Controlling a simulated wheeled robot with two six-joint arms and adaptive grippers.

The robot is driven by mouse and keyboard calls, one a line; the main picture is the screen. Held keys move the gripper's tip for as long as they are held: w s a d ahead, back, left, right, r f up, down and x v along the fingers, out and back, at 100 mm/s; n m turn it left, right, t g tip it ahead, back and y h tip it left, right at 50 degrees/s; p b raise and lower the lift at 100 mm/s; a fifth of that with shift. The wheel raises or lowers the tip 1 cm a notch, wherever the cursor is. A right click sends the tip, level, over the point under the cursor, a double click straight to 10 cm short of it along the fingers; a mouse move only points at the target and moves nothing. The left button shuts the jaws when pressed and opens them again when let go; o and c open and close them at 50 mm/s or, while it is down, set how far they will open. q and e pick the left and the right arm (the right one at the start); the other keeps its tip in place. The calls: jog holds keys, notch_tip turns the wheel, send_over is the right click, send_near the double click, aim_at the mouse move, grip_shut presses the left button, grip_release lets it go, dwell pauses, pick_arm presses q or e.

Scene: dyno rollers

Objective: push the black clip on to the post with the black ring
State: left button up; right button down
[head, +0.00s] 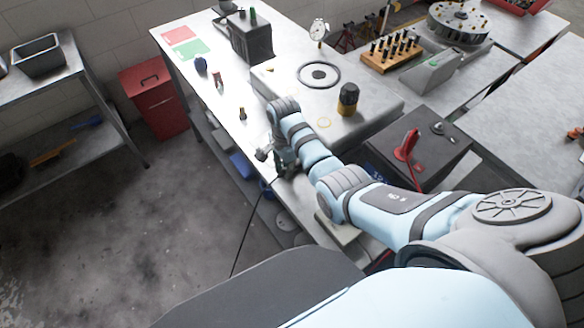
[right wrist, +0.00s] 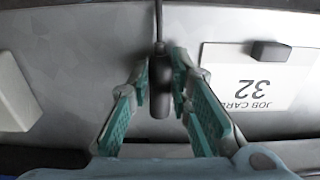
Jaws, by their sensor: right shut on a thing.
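My right gripper (head: 284,166) is over the front left edge of the bench in the head view. In the right wrist view its teal-padded fingers (right wrist: 160,95) are closed on the sides of a dark, rounded piece with a thin dark cable, which I take to be the black clip (right wrist: 160,80). The clip is too small or hidden to make out in the head view. I cannot pick out a post with a black ring for certain in either view. My left gripper is not in view.
A white job card (right wrist: 250,85) with a dark block (right wrist: 270,51) on it lies right of the fingers. A grey box with a red handle (head: 407,143) stands to the right.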

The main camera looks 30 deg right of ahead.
notch_tip(320, 180, up, 2)
jog(key=shift+r+p, duration=0.25)
jog(key=shift+p, duration=1)
jog(key=shift+r, duration=2.25)
